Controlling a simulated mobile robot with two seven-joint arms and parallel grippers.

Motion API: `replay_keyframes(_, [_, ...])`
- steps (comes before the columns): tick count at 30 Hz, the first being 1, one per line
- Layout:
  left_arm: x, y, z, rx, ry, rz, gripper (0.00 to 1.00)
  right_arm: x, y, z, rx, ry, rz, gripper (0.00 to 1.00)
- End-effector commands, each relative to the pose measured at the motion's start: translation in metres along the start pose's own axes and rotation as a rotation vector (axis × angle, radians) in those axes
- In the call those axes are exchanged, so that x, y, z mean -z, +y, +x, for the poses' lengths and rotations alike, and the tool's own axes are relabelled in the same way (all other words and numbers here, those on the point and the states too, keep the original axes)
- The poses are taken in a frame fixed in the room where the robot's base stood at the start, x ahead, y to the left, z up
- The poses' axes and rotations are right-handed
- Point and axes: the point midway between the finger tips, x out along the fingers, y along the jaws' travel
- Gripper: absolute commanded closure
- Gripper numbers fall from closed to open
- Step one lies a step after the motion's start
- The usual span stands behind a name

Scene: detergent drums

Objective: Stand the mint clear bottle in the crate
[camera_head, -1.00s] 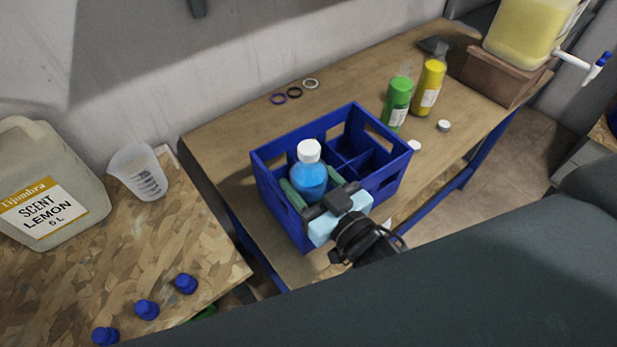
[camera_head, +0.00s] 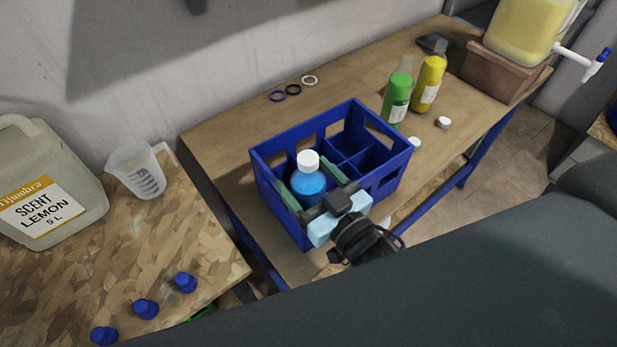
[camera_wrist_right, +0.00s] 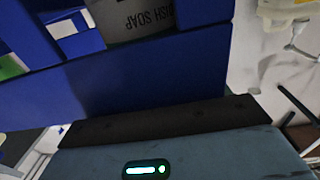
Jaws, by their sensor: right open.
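A blue bottle with a white cap (camera_head: 308,182) stands upright in the front left compartment of the blue crate (camera_head: 273,154). It is the only bottle I see in the crate; its label is hidden, so I cannot read that it is the mint clear one. My right gripper (camera_head: 310,184) is open, with one green-padded finger on each side of the bottle, reaching down into the crate. Whether the pads touch the bottle is unclear. The right wrist view shows the blue crate wall (camera_wrist_right: 150,85) close up. My left gripper is not in view.
A green bottle (camera_head: 397,98) and a yellow bottle (camera_head: 429,85) stand behind the crate to the right, near loose white caps (camera_head: 443,123). Several rings (camera_head: 293,90) lie behind it. A measuring cup (camera_head: 137,170) and a large jug (camera_head: 45,190) stand on the left table.

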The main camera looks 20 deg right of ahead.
Motion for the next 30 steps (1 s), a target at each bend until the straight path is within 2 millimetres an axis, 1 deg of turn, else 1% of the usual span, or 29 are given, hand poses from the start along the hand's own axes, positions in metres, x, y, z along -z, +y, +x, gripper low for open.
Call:
replay_keyframes(1, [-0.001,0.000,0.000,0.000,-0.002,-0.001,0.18,-0.012,0.001,-0.001,-0.004,-0.029,0.000,0.19])
replay_keyframes(4, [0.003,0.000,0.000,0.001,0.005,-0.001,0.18,-0.006,0.001,-0.001,-0.004,-0.028,-0.001,0.19])
replay_keyframes(6, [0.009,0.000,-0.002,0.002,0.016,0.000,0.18,0.003,0.001,-0.001,-0.003,-0.023,-0.004,0.19])
replay_keyframes(7, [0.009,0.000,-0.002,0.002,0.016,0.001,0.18,0.004,0.001,-0.003,-0.004,-0.025,-0.003,0.19])
replay_keyframes(9, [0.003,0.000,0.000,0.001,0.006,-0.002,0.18,-0.001,0.001,-0.015,-0.003,-0.030,0.001,0.19])
replay_keyframes(18, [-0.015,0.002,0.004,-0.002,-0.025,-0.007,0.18,0.002,0.001,-0.066,-0.003,-0.025,0.001,0.19])
replay_keyframes(24, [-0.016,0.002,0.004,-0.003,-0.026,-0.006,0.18,0.006,0.001,-0.092,-0.003,-0.020,0.001,0.19])
replay_keyframes(27, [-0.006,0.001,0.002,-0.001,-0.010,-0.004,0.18,0.009,0.001,-0.102,-0.003,-0.015,0.000,0.19])
replay_keyframes(30, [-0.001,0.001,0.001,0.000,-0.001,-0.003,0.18,0.009,0.001,-0.110,-0.003,-0.013,-0.001,0.19])
